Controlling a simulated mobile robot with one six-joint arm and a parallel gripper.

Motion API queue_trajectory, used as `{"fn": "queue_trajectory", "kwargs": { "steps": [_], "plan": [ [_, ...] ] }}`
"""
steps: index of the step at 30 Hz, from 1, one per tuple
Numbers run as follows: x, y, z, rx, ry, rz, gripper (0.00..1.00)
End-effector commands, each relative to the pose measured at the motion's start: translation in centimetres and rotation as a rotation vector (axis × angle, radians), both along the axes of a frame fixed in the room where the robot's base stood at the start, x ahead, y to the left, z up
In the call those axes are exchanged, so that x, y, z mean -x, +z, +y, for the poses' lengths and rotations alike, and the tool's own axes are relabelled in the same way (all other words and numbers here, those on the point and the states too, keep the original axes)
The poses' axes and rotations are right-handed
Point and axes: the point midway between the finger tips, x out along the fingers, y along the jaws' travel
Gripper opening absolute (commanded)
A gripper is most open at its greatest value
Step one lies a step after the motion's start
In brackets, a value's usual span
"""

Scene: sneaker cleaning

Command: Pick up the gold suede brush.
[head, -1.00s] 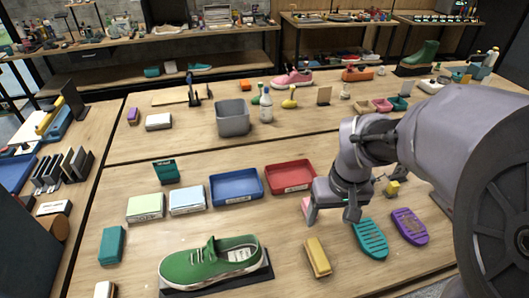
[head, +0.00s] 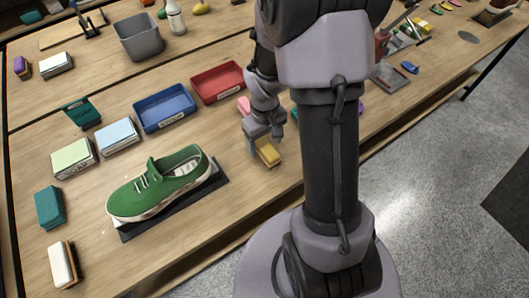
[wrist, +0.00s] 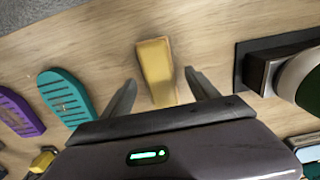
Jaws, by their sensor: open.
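The gold suede brush (head: 268,155) lies on the wooden workbench, right of the green sneaker (head: 160,183). It also shows in the wrist view (wrist: 156,70), pointing away from my gripper. My gripper (wrist: 160,80) is open and empty. Its two fingers stand on either side of the brush's near part, with a gap on both sides. In the head view my gripper (head: 266,142) is at the brush's far end and hides part of it. I cannot tell the exact height of the fingertips above the bench.
The sneaker sits on a dark stand (head: 180,205). In the wrist view a teal sole-shaped piece (wrist: 66,95) and a purple one (wrist: 18,112) lie left of the brush. Red (head: 218,83) and blue (head: 164,108) trays stand behind. Bare wood lies around the brush.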

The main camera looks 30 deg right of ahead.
Motion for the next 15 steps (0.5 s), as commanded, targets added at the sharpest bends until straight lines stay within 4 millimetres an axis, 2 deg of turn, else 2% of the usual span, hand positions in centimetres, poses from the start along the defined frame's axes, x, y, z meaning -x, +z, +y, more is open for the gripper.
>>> {"fn": "queue_trajectory", "kwargs": {
  "steps": [1, 2, 8, 15],
  "plan": [
    [0.05, -1.4, -0.01, -0.001, 0.0, 0.002, 0.69],
    [0.04, -1.65, -0.02, 0.0, 0.0, 0.002, 0.69],
    [-0.01, -1.41, -0.04, 0.0, -0.001, 0.0, 0.67],
    [-0.01, -1.38, -0.04, 0.0, 0.0, 0.0, 0.2]
  ]
}}
